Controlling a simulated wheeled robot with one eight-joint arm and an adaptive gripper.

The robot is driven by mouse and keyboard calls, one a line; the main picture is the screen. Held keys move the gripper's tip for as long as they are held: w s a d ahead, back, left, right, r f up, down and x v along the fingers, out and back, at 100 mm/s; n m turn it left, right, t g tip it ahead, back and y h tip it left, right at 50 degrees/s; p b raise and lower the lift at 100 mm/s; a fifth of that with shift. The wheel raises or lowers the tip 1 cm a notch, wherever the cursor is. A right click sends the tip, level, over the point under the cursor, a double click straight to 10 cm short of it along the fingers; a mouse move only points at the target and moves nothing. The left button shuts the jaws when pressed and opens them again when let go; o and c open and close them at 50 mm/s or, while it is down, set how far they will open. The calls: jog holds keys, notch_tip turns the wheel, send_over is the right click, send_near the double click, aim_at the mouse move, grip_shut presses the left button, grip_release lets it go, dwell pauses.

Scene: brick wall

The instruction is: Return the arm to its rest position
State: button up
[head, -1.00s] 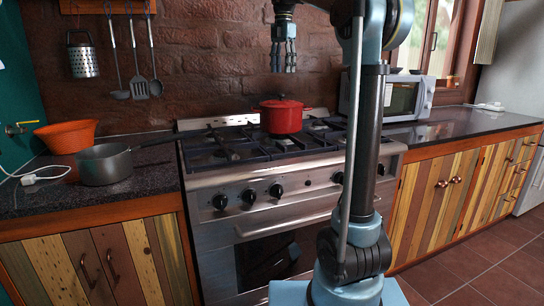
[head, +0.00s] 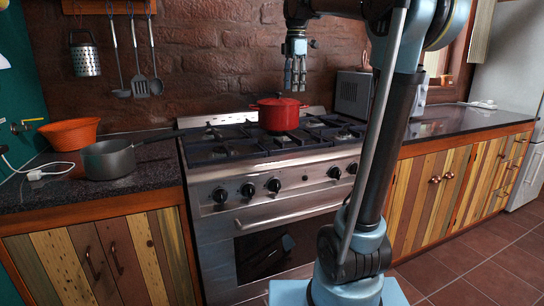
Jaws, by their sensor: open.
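My gripper (head: 295,80) hangs pointing down in the head view, in front of the brick wall. It is empty, with its fingers just above and to the right of the lid of the red pot in the picture. The red pot (head: 279,116) with its lid stands on the back part of the stove (head: 262,190). My arm rises in the middle right of the view, leans to the right and reaches back over to the left at the top.
A grey saucepan (head: 109,161) and an orange bowl (head: 70,134) stand on the left counter. A microwave (head: 353,95) stands on the right counter, partly hidden by my arm. Utensils (head: 139,86) and a grater (head: 85,59) hang on the wall. Tiled floor is clear at the right.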

jog(key=s+d+f+m, duration=0.3)
jog(key=s+f+m, duration=0.4)
jog(key=f, duration=0.6)
jog(key=s+d+f+m+t, duration=0.1)
jog(key=s+d+f+m, duration=0.3)
jog(key=s+f+m, duration=0.3)
jog(key=s+d+f+m, duration=0.4)
jog(key=s+f+m, duration=0.3)
jog(key=s+f, duration=0.7)
notch_tip(320, 180, down, 5)
jog(key=shift+s+f+t, duration=0.2)
jog(key=shift+s+t, duration=0.15)
jog(key=shift+t, duration=0.05)
jog(key=shift+w+f, duration=0.2)
jog(key=shift+w, duration=0.25)
jog(key=shift+o, duration=0.2)
